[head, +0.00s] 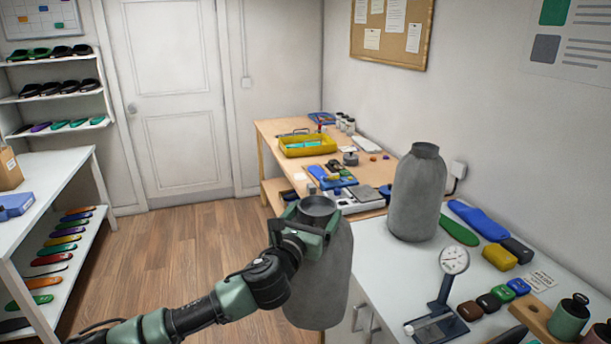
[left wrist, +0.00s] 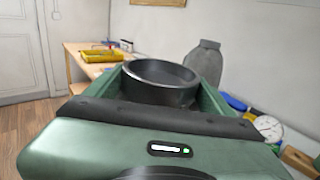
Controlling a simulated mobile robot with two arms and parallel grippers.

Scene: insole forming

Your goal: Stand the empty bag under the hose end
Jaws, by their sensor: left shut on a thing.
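My left gripper (head: 311,236) is shut on the neck of a grey bag (head: 322,285). The bag hangs roughly upright in front of the white counter's near left edge, clear of the floor as far as I can see. Its dark round collar (left wrist: 160,78) sits between the green fingers in the left wrist view. A second grey bag (head: 417,195) stands upright on the counter and also shows in the left wrist view (left wrist: 203,66). I cannot tell from outside whether either bag is empty. I make out no hose end in either view. My right gripper is not in view.
The white counter (head: 400,270) carries a dial gauge on a stand (head: 448,285), a blue insole (head: 478,220), a yellow block (head: 499,257) and several small blocks. A wooden bench (head: 268,140) with a yellow tray (head: 308,147) stands behind. Wooden floor (head: 190,260) is open at left.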

